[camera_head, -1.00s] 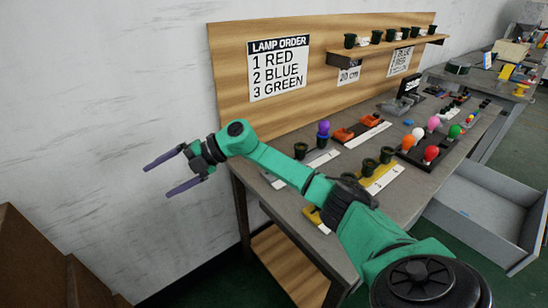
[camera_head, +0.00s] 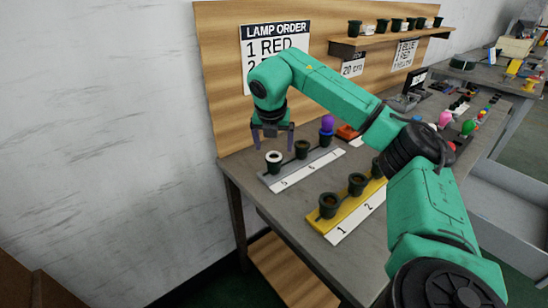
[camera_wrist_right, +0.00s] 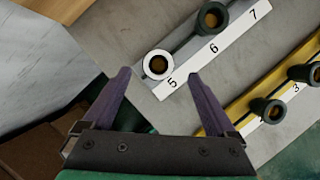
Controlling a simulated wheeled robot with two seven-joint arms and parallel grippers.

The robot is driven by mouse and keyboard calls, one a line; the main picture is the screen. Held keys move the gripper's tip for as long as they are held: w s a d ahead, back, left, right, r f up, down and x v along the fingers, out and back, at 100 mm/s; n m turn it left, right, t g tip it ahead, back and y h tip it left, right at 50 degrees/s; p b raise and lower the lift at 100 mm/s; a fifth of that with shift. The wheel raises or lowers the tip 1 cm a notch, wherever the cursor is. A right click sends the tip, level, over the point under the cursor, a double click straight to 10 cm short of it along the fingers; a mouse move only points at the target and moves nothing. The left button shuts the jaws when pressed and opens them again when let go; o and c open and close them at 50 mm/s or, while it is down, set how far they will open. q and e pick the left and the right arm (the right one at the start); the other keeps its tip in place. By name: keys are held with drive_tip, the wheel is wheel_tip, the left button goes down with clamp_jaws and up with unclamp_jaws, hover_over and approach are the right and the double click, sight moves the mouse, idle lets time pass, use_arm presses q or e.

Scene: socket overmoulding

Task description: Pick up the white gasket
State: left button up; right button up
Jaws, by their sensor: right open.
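The white gasket (camera_head: 268,158) is a flat white ring on top of the dark socket by number 5, at the near left end of the grey strip (camera_head: 322,160). In the right wrist view the gasket (camera_wrist_right: 147,66) lies around the socket's brown centre, just beyond and between the fingertips. My right gripper (camera_head: 273,140) is open and empty, with its purple fingers pointing down close above that socket. It also shows in the right wrist view (camera_wrist_right: 158,74). My left gripper is not in view.
The bare socket by number 6 (camera_head: 302,149) and a purple bulb (camera_head: 327,123) stand further along the strip. A yellow strip (camera_head: 324,220) with several sockets lies nearer. The wooden back board (camera_head: 222,100) rises close behind my right gripper.

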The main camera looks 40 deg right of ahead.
drive_tip(key=x, duration=0.3)
drive_tip(key=shift+w+f, duration=0.1)
drive_tip(key=shift+f, duration=0.2)
drive_tip(key=shift+r, duration=0.1)
drive_tip(key=c, duration=1.4)
drive_tip(key=shift+r, duration=0.1)
